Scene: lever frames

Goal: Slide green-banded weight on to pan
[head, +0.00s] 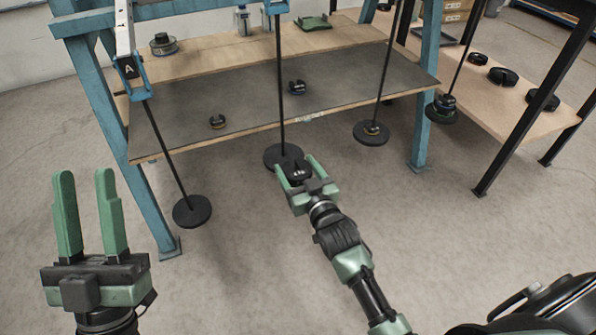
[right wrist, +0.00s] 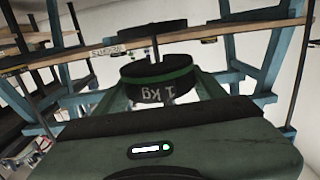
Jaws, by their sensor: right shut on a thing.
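My right gripper (head: 295,172) is shut on this weight (head: 299,174). In the head view it is at the near edge of a black round pan (head: 275,153), which hangs on a long rod from the blue frame. The weight overlaps the pan there; I cannot tell whether it rests on it. My left gripper (head: 84,178) is open and empty, far to the left of the pan.
Other hanging pans are at the left (head: 192,211) and right (head: 371,134). A further pan (head: 441,112) carries a weight. The floor in front is clear.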

